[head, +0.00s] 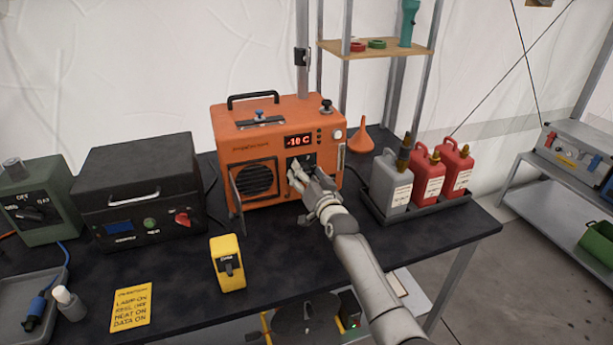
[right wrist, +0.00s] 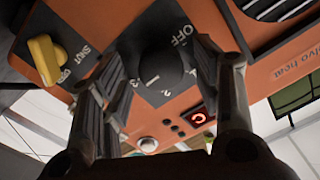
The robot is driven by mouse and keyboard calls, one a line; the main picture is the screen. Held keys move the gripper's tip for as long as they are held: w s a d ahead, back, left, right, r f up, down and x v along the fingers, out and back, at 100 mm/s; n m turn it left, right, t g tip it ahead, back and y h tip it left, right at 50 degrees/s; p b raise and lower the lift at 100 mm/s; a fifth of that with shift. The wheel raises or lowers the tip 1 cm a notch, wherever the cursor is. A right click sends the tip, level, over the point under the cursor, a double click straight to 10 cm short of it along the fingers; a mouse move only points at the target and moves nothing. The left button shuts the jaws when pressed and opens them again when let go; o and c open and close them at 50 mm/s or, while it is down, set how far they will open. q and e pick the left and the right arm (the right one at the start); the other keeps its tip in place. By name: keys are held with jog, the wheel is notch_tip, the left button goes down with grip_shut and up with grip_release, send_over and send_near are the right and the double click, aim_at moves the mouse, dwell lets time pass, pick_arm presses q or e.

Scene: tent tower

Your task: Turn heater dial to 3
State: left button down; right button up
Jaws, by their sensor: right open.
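The orange heater (head: 268,140) stands on the black table, and its red display reads -10 C. Its black dial (right wrist: 163,68) shows in the right wrist view, on a dark plate with OFF and numbers around it. My right gripper (head: 298,174) is at the heater's front panel. In the right wrist view its two fingers (right wrist: 160,58) are open, one on each side of the dial. I cannot tell whether they touch it. The gripper hides the dial in the head view, and I cannot read the dial's setting. My left gripper is not in view.
A yellow valve (right wrist: 46,60) marked SHUT sits beside the dial plate. The heater's small grille door (head: 237,193) is open. Jerry cans (head: 428,176) stand in a tray to the right, with an orange funnel (head: 361,135) behind. A black box (head: 140,195) stands to the left.

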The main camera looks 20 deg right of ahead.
jog(key=s, duration=1.2)
jog(key=shift+d, duration=0.35)
